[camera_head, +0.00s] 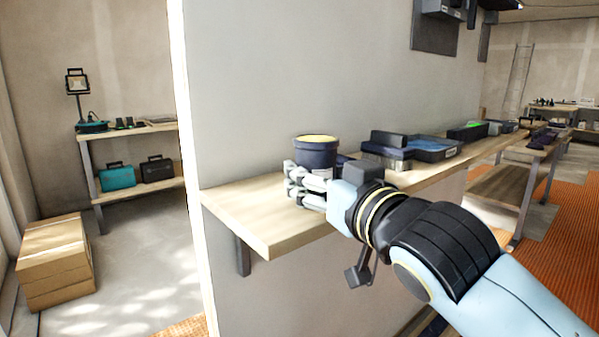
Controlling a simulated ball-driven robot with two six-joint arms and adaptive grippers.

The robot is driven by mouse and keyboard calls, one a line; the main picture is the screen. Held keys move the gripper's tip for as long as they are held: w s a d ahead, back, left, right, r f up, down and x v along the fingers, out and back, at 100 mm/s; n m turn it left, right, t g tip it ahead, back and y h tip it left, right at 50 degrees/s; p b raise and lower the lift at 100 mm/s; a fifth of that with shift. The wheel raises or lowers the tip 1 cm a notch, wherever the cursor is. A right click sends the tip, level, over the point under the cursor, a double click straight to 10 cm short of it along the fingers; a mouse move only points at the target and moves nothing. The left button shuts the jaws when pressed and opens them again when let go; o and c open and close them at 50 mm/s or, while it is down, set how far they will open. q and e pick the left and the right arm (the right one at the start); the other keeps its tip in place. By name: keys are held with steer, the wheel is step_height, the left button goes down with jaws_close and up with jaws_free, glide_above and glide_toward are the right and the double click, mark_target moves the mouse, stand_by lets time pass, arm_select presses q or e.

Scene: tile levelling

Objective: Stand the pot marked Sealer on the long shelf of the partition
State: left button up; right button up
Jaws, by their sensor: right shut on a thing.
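My right gripper (308,187) reaches in from the lower right and is shut on a dark pot (317,153) with a yellowish top. The pot is upright, at the near end of the long wooden shelf (255,213) on the partition (270,80). The gripper fingers hide the pot's lower part, so I cannot tell whether its base touches the shelf. No marking on the pot is readable from here. My left gripper is not in view.
Dark boxes (387,150) and a blue tray (432,148) stand farther along the shelf. The shelf's near left end is bare. Cardboard boxes (55,262) stand on the floor at left, near a bench with cases (118,178).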

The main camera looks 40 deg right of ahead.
steer(key=w, duration=0.4)
steer(key=w+d, duration=0.1)
steer(key=w, duration=0.1)
steer(key=shift+w, duration=0.2)
steer(key=shift+s, duration=0.15)
steer(key=shift+f, duration=0.2)
steer(key=o, duration=1.3)
steer(key=s, duration=0.4)
steer(key=s+a, duration=0.1)
steer(key=s, duration=0.3)
steer(key=s+a, duration=0.1)
steer(key=s, duration=0.3)
steer(key=shift+r, duration=0.1)
steer(key=shift+w, duration=0.1)
